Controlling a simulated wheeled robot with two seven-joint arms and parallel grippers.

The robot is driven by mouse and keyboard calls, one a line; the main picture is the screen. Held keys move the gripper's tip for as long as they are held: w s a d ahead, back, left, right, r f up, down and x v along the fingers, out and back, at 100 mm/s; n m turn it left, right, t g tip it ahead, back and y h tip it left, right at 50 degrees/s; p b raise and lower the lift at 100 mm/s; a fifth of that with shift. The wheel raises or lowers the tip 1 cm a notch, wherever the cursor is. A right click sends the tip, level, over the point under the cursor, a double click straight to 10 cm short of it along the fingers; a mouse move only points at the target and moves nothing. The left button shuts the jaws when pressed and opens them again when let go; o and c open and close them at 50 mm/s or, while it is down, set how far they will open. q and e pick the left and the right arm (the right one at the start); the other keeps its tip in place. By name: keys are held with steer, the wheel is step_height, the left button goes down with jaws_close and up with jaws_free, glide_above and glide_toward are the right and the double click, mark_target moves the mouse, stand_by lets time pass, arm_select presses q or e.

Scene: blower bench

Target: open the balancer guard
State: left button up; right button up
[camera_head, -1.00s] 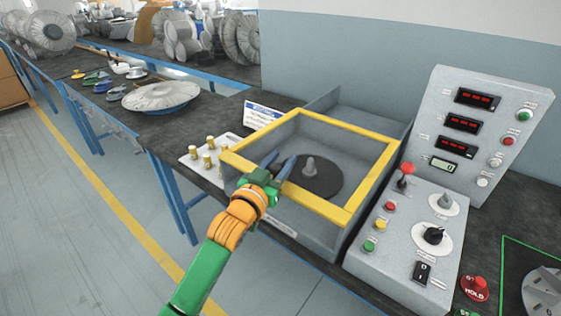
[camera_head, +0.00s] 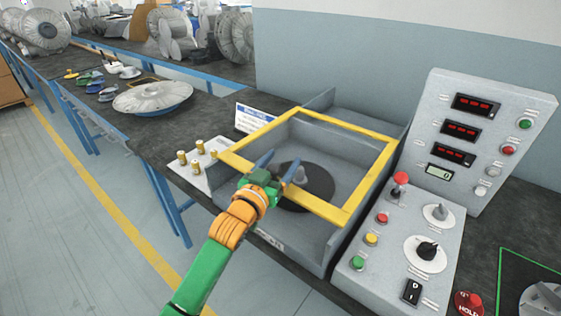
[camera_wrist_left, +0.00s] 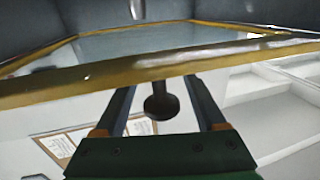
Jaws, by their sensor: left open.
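The balancer guard (camera_head: 360,131) is a yellow frame lying flat over a grey box, down over the balancer. Inside the box, a dark round plate (camera_head: 316,187) with a grey spindle shows. My left gripper (camera_head: 279,168) is at the guard's front bar, its blue fingers apart. In the left wrist view, the yellow bar (camera_wrist_left: 60,86) crosses in front of the open fingers (camera_wrist_left: 160,88). A dark knob (camera_wrist_left: 161,104) shows between them, apart from both; whether it is fixed to the bar is unclear. My right gripper is not seen.
The control panel (camera_head: 465,140) and a console with knobs and a red-tipped lever (camera_head: 400,179) stand right of the box. Brass weights (camera_head: 197,152) on a pale block and a sign (camera_head: 252,118) are on its left. A finned disc (camera_head: 153,96) lies farther left.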

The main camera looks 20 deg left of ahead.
arm_select(q)
steer(key=s, duration=0.7)
steer(key=shift+a+b, duration=0.3)
steer(key=shift+a, duration=0.15)
